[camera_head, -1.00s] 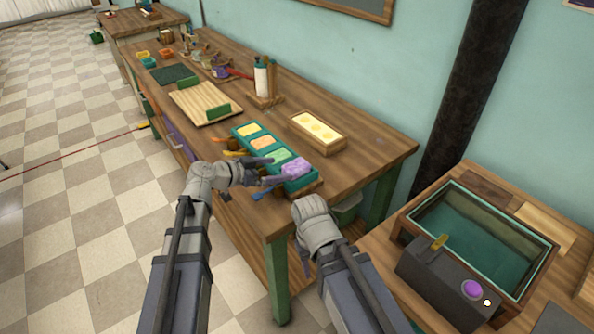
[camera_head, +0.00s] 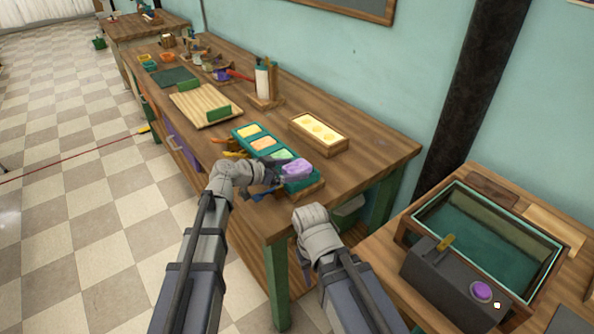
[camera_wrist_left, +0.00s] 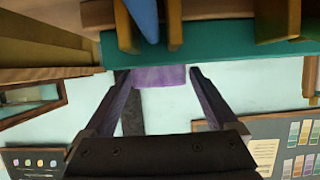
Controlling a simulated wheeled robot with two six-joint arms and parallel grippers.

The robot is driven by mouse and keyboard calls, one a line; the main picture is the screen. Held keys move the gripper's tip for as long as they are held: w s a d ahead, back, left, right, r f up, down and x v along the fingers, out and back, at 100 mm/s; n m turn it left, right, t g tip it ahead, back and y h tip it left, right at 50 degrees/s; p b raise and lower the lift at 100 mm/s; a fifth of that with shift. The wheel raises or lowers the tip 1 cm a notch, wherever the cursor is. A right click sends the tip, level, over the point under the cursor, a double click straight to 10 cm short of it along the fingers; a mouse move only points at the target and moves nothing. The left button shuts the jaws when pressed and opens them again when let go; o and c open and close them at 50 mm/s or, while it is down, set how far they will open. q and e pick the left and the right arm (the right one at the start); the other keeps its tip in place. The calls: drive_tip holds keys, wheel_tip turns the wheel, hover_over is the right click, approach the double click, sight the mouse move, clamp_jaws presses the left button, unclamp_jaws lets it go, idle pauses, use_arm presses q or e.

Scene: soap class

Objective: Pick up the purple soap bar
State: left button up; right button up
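The purple soap bar (camera_head: 297,169) sits at the near right end of the green tray (camera_head: 236,133) on the wooden workbench. In the left wrist view the purple soap bar (camera_wrist_left: 160,77) shows between the fingertips, partly hidden by the green tray edge (camera_wrist_left: 220,50). My left gripper (camera_head: 278,171) is at the left side of the soap in the head view. Its fingers are apart (camera_wrist_left: 160,80); whether they touch the soap I cannot tell. My right arm (camera_head: 318,235) is below the bench's near corner, its fingers not clear to see.
Yellow, orange and green soaps (camera_head: 263,144) fill the rest of the tray. A wooden mold (camera_head: 318,133) stands behind it. A water basin (camera_head: 485,240) stands at right.

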use_arm(q)
drive_tip(key=c, duration=1.3)
